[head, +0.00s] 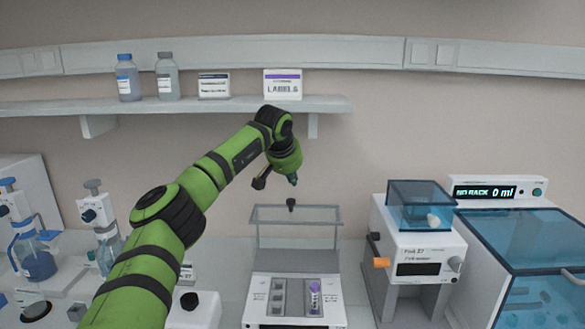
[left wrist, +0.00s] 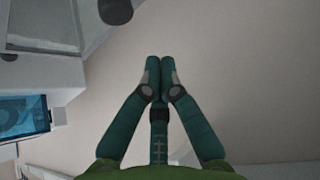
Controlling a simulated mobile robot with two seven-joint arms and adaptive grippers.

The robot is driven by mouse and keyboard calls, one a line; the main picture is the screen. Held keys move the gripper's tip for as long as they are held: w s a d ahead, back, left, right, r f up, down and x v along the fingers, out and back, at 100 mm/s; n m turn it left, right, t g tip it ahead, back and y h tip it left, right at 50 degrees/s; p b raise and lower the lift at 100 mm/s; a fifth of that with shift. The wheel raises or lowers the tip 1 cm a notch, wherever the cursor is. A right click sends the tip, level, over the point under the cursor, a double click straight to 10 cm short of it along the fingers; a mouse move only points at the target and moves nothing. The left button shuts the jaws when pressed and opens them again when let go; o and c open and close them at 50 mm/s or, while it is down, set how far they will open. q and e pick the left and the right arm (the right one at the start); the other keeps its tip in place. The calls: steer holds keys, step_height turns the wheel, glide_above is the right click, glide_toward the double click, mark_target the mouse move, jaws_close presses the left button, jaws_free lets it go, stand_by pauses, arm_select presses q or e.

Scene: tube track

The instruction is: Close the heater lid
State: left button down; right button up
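The heater (head: 295,288) stands on the bench at the lower middle of the head view. Its clear, grey-framed lid (head: 296,213) is raised and open behind the body, with a small black knob (head: 291,204) near its top edge. A tube with a purple label (head: 314,297) sits in the right slot of the heater. My left gripper (head: 276,182) hangs above the lid in the head view, apart from the knob. In the left wrist view its two fingers (left wrist: 160,64) are together, with nothing seen between them. My right gripper is not in view.
A device with a blue clear box (head: 420,205) and an orange knob stands right of the heater. A larger blue-lidded tank (head: 530,240) is farther right. Bottles (head: 38,258) stand at the left. A shelf (head: 220,105) with bottles and label boxes runs behind the arm.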

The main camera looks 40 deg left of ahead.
arm_select(q)
steer(key=shift+s+d+f+p, duration=0.1)
steer(key=shift+s+f+p, duration=0.1)
steer(key=shift+f+p, duration=0.25)
steer(key=shift+s+d+f+p, duration=0.2)
steer(key=shift+f+p, duration=0.1)
steer(key=shift+f, duration=0.4)
steer(key=shift+s+d+f+p, duration=0.1)
steer(key=shift+s+f+p, duration=0.1)
steer(key=shift+f+p, duration=0.25)
steer(key=shift+f, duration=0.1)
